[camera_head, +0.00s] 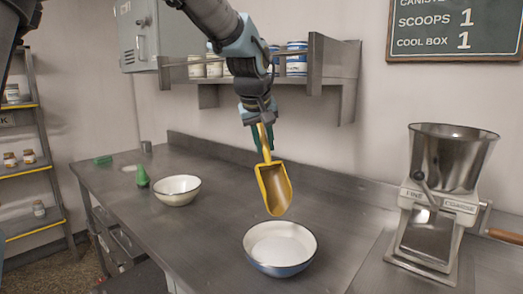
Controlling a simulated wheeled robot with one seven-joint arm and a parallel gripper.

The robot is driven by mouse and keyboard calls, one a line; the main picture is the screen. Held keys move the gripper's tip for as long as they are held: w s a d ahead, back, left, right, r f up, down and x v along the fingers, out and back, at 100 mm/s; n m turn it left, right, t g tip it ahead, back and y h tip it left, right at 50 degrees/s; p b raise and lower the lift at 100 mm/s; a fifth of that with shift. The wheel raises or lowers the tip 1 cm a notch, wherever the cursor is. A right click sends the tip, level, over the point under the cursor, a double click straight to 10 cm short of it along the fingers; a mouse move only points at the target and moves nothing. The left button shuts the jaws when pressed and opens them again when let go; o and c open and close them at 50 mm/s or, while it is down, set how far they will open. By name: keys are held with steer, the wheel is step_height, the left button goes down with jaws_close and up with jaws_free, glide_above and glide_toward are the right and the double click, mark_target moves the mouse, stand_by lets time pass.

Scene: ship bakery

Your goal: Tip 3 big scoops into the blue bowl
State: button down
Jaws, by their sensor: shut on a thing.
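A yellow scoop (275,187) hangs from my gripper (262,135), which is shut on its handle. The scoop is tilted steeply with its mouth downward, above the far side of the blue bowl. Its hollow faces the camera and no load shows in it. The blue bowl (280,268) stands upright on the steel counter at the front middle. It has a white inside and a blue outside, and white powder seems to lie in it. The scoop's tip is above the bowl's rim and apart from it.
A steel mill (440,195) with a hopper stands at the right. A wall shelf (325,65) with several tins is behind my arm. A sign (455,30) hangs at upper right.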

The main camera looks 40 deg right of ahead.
steer(key=shift+s+a+r+t+b, duration=0.1)
steer(key=shift+s+r+t+b, duration=0.2)
steer(key=shift+s+b, duration=0.35)
steer(key=shift+s+a+r+t+b, duration=0.1)
steer(key=shift+s+t+b, duration=0.35)
steer(key=shift+b, duration=0.35)
steer(key=shift+s+r+t+b, duration=0.4)
steer(key=shift+s+b, duration=0.1)
steer(key=shift+b, duration=0.3)
steer(key=shift+r, duration=0.15)
step_height(320, 180, up, 4)
steer(key=p, duration=0.4)
steer(key=shift+a+f+g, duration=0.1)
steer(key=shift+f+g, duration=0.15)
steer(key=shift+g, duration=0.1)
steer(key=g+p, duration=0.2)
steer(key=p, duration=0.4)
steer(key=shift+w+r+p, duration=0.1)
steer(key=shift+r+p, duration=0.1)
steer(key=shift+p, duration=0.2)
